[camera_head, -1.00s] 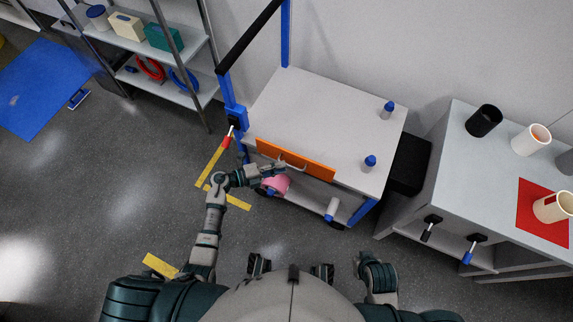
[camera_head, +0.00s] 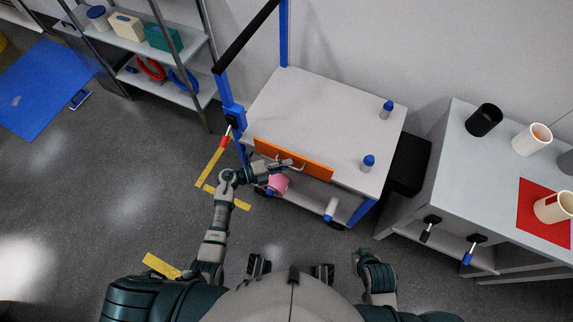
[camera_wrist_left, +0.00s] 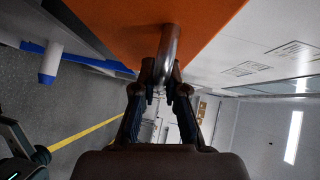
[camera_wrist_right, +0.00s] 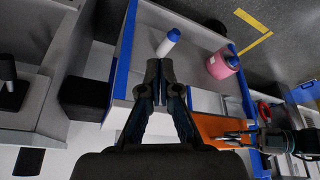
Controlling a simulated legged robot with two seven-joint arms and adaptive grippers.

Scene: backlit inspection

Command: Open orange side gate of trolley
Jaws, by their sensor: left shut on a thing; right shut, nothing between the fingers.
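The trolley (camera_head: 330,105) has a pale top, blue posts and a black push bar. Its orange side gate (camera_head: 318,172) stands along the near edge of the top, and it also shows in the left wrist view (camera_wrist_left: 125,22) and right wrist view (camera_wrist_right: 212,127). My left gripper (camera_head: 292,163) is at the gate's near face. In the left wrist view its fingers (camera_wrist_left: 162,80) are shut on the gate's metal handle (camera_wrist_left: 170,48). My right gripper (camera_wrist_right: 158,75) is shut and empty, with a white blue-capped bottle (camera_wrist_right: 168,44) beyond its fingertips.
A pink container (camera_head: 278,184) and the white bottle (camera_head: 331,207) are on the trolley's lower shelf. Two small blue-capped bottles (camera_head: 369,163) stand on top. A grey bench (camera_head: 460,165) with cups is at right. A shelf rack (camera_head: 130,45) stands at upper left. Floor at left is mostly clear.

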